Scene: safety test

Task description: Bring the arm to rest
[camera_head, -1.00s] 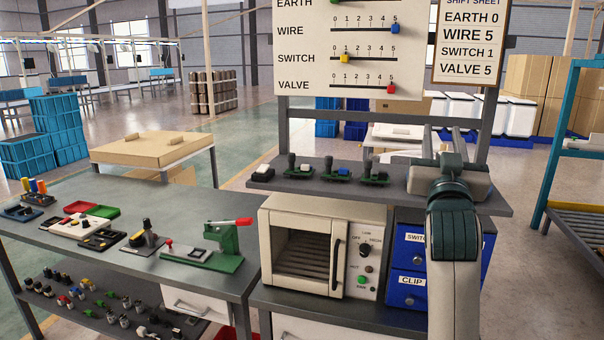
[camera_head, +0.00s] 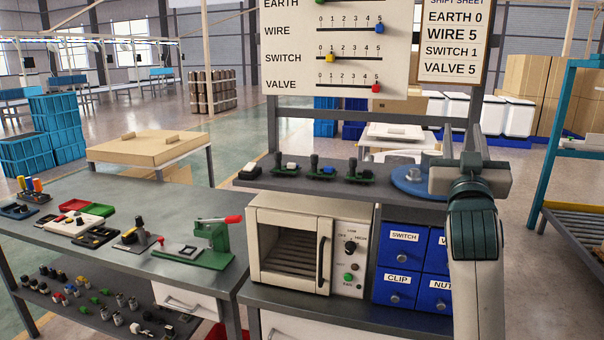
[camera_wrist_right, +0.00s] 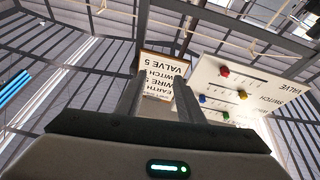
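My right arm rises at the right of the head view. Its gripper (camera_head: 462,139) points away from me above the right end of the raised shelf (camera_head: 262,188). In the right wrist view the two fingers of this gripper (camera_wrist_right: 158,88) stand apart with nothing between them, so it is open and empty. Beyond them, upside down in that view, are the shift sheet (camera_wrist_right: 160,78) and the slider board (camera_wrist_right: 250,82). The head view shows the slider board (camera_head: 345,55) and the sheet (camera_head: 452,45) upright. My left gripper is not in view.
Small devices and a blue round disc (camera_head: 411,181) stand on the raised shelf. Below are a cream oven (camera_head: 290,240) with its door shut and blue drawers (camera_head: 398,283). A green press (camera_head: 212,243) and trays stand on the left bench.

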